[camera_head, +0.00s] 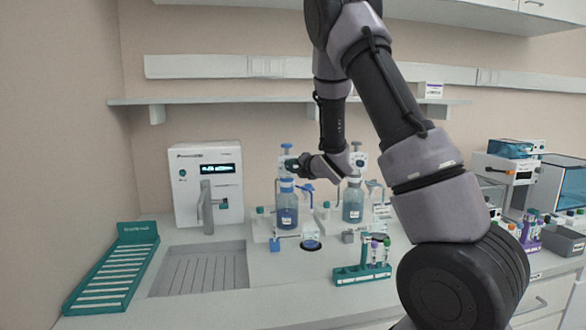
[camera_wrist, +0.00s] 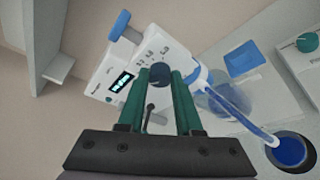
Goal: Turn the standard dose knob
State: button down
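A bottle-top dispenser with a blue plunger and a small lit display (camera_wrist: 121,82) fills the middle of the wrist view. Its dark round knob (camera_wrist: 158,76) lies between the tips of my green gripper fingers (camera_wrist: 159,78). The fingers are apart, one on each side of the knob; I cannot tell whether either touches it. In the head view, my gripper (camera_head: 293,164) is at the top of the left dispenser, above its bottle of blue liquid (camera_head: 287,210), and hides part of the dispenser head. Any label marking this knob as the standard dose one is unreadable.
A second dispenser bottle (camera_head: 353,204) stands close on the right. A beaker (camera_head: 311,238) and a tube rack (camera_head: 362,273) stand in front. A white machine (camera_head: 206,170) is to the left. A wall shelf (camera_head: 220,101) runs behind.

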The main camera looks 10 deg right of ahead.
jog(key=shift+m, duration=0.3)
jog(key=shift+d+f+m+t+y, duration=0.15)
jog(key=shift+m+t+y, duration=0.1)
jog(key=shift+m, duration=0.3)
jog(key=shift+d+f+m+t+y, duration=0.15)
jog(key=shift+m+y, duration=0.1)
jog(key=shift+m, duration=0.3)
jog(key=m+t, duration=0.1)
jog(key=m, duration=0.2)
jog(key=shift+f+y, duration=0.15)
jog(key=shift+y, duration=0.25)
jog(key=m+t, duration=0.1)
jog(key=m, duration=0.3)
jog(key=shift+a+f+m+t, duration=0.2)
jog(key=shift+m+t, duration=0.1)
jog(key=shift+t, duration=0.1)
jog(key=m+t, duration=0.1)
jog(key=m, duration=0.3)
jog(key=shift+a+f+m+t+h, duration=0.1)
jog(key=shift+f+m+t+h, duration=0.05)
jog(key=shift+m+t+h, duration=0.2)
jog(key=shift+m+t, duration=0.25)
jog(key=shift+m, duration=0.1)
jog(key=c, duration=0.6)
grip_release()
